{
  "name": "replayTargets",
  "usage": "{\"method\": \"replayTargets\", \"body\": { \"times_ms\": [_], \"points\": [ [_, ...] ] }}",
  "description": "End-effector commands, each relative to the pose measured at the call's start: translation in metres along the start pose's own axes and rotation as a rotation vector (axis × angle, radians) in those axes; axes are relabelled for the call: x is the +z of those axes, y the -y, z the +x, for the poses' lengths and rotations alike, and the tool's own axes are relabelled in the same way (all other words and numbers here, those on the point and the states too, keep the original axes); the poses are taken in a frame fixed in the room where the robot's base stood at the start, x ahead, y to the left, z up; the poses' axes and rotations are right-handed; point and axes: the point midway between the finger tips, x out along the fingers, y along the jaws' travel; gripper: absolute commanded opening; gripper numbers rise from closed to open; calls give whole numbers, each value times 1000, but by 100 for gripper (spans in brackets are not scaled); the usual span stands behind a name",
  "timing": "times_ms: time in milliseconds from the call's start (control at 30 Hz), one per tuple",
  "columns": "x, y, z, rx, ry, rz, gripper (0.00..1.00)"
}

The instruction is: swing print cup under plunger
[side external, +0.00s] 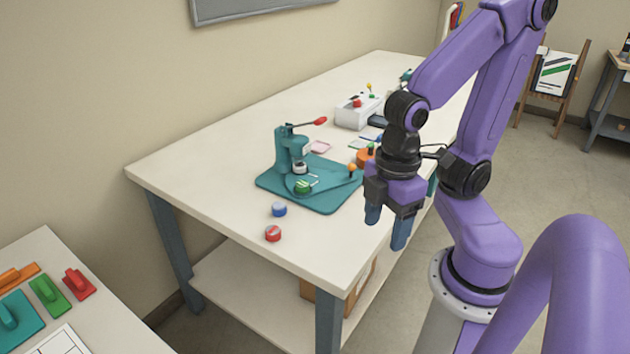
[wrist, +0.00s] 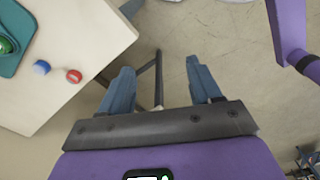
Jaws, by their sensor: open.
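A teal press (side external: 288,148) with a red-tipped lever stands on a teal base plate (side external: 325,200). A pale round cup (side external: 300,168) sits at its plunger column, and a round cup with a green top (side external: 303,187) sits in front of it, clear of the column. I cannot tell for sure which is the print cup. An orange knob (side external: 351,168) stands at the plate's right side. My gripper (side external: 386,226) is open and empty, pointing down beyond the table's front edge, right of the press. In the wrist view its fingers (wrist: 158,82) are apart over the floor; the green top (wrist: 5,46) shows at the left edge.
A blue disc (side external: 279,209) and a red disc (side external: 273,233) lie on the table before the plate. A white box (side external: 358,112), an orange round item (side external: 364,158) and flat cards are behind. A side table (side external: 85,325) holds coloured tools. The table's near corner is bare.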

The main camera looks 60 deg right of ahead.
Motion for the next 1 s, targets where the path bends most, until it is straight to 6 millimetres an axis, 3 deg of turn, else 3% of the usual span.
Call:
{"method": "replayTargets", "body": {
  "times_ms": [133,233,567,767,1000],
  "points": [
    [-4,-7,-1,8,0,25,52],
    [-13,-24,-2,26,0,81,52],
    [-32,-127,-8,127,20,364,52],
    [-21,-196,-11,187,48,538,52],
    [20,-273,-13,253,101,747,52]
  ]
}}
